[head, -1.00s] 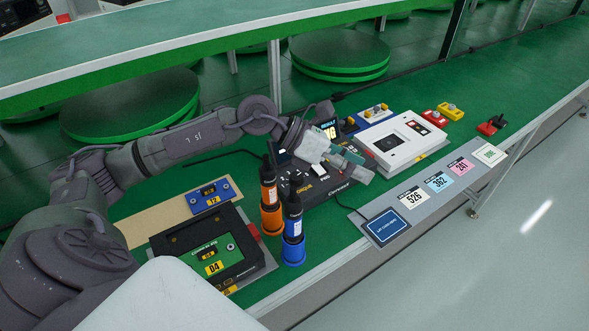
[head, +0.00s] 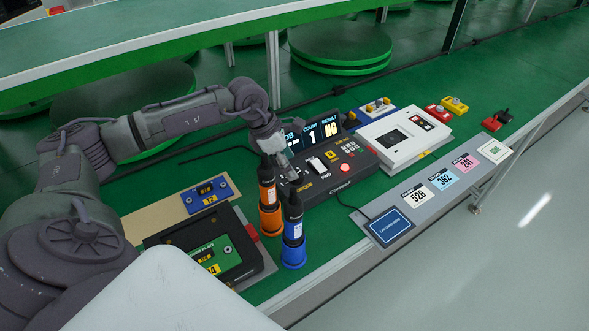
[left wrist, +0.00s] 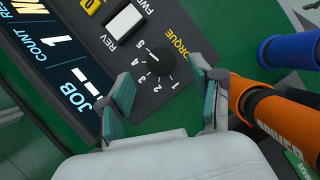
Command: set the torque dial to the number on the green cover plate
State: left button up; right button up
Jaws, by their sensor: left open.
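The torque dial (left wrist: 160,62) is a round black knob on the dark controller (head: 340,187), with numbers from 1 to 5 around it. I cannot tell clearly which number its mark points to. My left gripper (left wrist: 165,92) is open, its teal fingertips on either side of the dial in the left wrist view, apparently not touching it. In the head view the left gripper (head: 289,172) hovers over the controller's left end and hides the dial. The green cover plate (head: 228,262) lies in a black fixture at lower left; its yellow label reads 04. My right gripper is not in view.
An orange screwdriver (head: 268,200) and a blue screwdriver (head: 293,240) stand upright close to the gripper. The controller's screen (head: 312,132) shows count 1 and result NG. A blue plate (head: 207,195) lies behind the fixture. A white box (head: 402,138) stands right of the controller.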

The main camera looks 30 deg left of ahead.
pick_arm(q)
jog(key=shift+x, duration=1.95)
jog(key=c, duration=1.1)
jog(key=shift+c, duration=0.2)
jog(key=shift+n, duration=0.4)
jog(key=n+t+y+b, duration=0.1)
jog(key=n, duration=0.1)
jog(key=shift+d+n, duration=0.1)
jog(key=shift+n, duration=0.3)
jog(key=shift+n+y+b, duration=0.8)
jog(key=shift+n+b, duration=0.35)
jog(key=shift+n, duration=0.95)
jog(key=shift+t, duration=0.3)
